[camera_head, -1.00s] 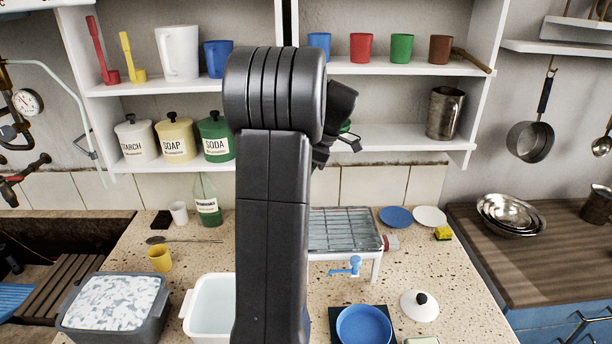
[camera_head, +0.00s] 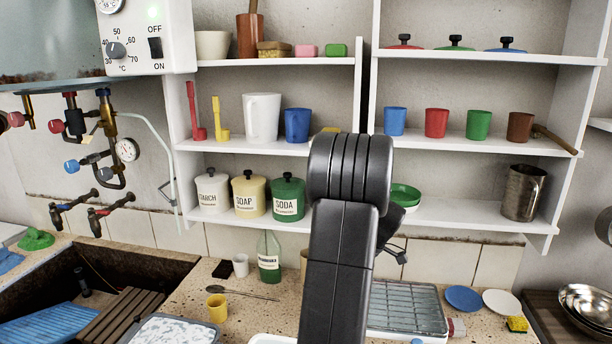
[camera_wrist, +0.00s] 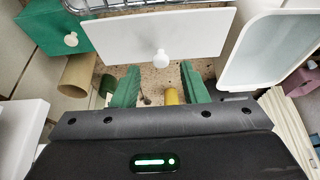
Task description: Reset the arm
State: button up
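My arm rises in the middle of the head view, in front of the counter and shelves. My gripper is mostly hidden behind the arm there; only a small dark part shows at its right. In the wrist view my gripper (camera_wrist: 158,80) has two green fingers spread apart. Nothing is held between them. A yellow object shows beyond the gap, partly hidden by the gripper body.
A white wall shelf (camera_head: 285,148) with cups and jars stands behind the arm. A wire rack (camera_head: 405,307) is right of the arm on the counter (camera_head: 185,300). In the wrist view, a white panel (camera_wrist: 110,38) with a knob lies just beyond the fingers.

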jog(key=shift+x, duration=1.35)
jog(key=w+b+v, duration=0.1)
jog(key=b+v, duration=0.1)
jog(key=v, duration=1.2)
jog(key=p+x, duration=0.1)
jog(key=x, duration=0.3)
jog(key=p+x, duration=0.1)
jog(key=x, duration=0.4)
jog(key=s+x, duration=0.1)
jog(key=x, duration=0.4)
jog(key=shift+a+r+p, duration=0.1)
jog(key=shift+a+p, duration=0.05)
jog(key=shift+p, duration=0.25)
jog(key=shift+a+f+h+p, duration=0.3)
jog(key=shift+f+h+p, duration=0.15)
jog(key=shift+h, duration=0.55)
jog(key=shift+w+f+h, duration=0.1)
jog(key=shift+f+h, duration=0.1)
jog(key=shift+h, duration=0.2)
jog(key=shift+a, duration=0.15)
